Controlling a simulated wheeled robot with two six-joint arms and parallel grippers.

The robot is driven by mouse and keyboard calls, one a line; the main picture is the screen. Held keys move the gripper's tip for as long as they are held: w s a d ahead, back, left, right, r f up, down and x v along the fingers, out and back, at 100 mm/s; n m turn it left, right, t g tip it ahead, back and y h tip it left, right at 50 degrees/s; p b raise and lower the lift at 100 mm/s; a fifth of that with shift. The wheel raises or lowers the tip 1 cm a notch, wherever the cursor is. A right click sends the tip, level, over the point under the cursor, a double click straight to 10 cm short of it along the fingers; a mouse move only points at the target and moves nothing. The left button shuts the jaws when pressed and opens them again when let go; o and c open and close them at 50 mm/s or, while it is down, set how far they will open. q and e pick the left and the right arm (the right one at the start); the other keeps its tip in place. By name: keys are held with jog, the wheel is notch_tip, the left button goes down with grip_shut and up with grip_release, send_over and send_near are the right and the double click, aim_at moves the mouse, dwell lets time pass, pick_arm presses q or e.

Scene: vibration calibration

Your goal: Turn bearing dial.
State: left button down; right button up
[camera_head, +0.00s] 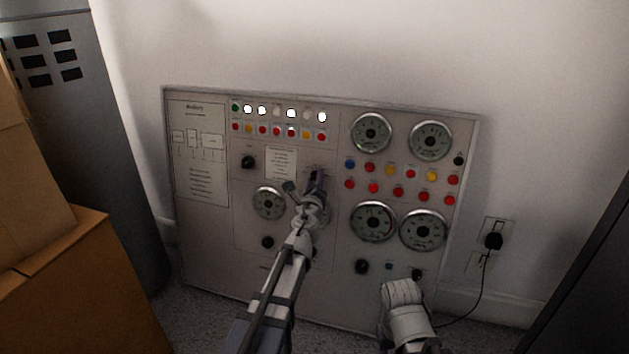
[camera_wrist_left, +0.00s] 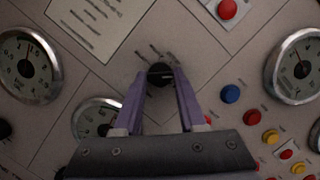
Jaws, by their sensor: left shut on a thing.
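A large grey control panel (camera_head: 205,240) leans against the wall, with gauges, lights and dark knobs. My left gripper (camera_head: 317,182) reaches the panel's middle, just left of the right-hand gauges. In the left wrist view, its two purple fingers (camera_wrist_left: 160,80) close on a small black dial (camera_wrist_left: 159,70), one on each side. The dial's label is too small to read. In the head view the gripper hides this dial. A white part of my right arm shows at the bottom right; its fingers do not show.
Another black knob (camera_head: 248,162) is at the upper left, and one (camera_head: 362,266) sits below the gauges. Cardboard boxes (camera_head: 80,290) stand at the left. A plug (camera_head: 494,241) with a cord is at the right wall.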

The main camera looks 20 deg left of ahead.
pick_arm(q)
jog(key=shift+d+r+n+g+y+p, duration=0.1)
jog(key=shift+n+g+p, duration=0.45)
jog(key=shift+n, duration=0.95)
jog(key=shift+a+r+n+g+y+p, duration=0.1)
jog(key=shift+n+g+p, duration=0.15)
jog(key=shift+n+p, duration=0.95)
jog(key=shift+d+r+n+g+y+p, duration=0.1)
jog(key=shift+n+g+p, duration=0.3)
jog(key=shift+n, duration=1.4)
jog(key=shift+f, duration=0.1)
jog(key=c, duration=0.5)
grip_release()
jog(key=p+v, duration=0.1)
jog(key=v, duration=0.6)
jog(key=shift+s, duration=0.35)
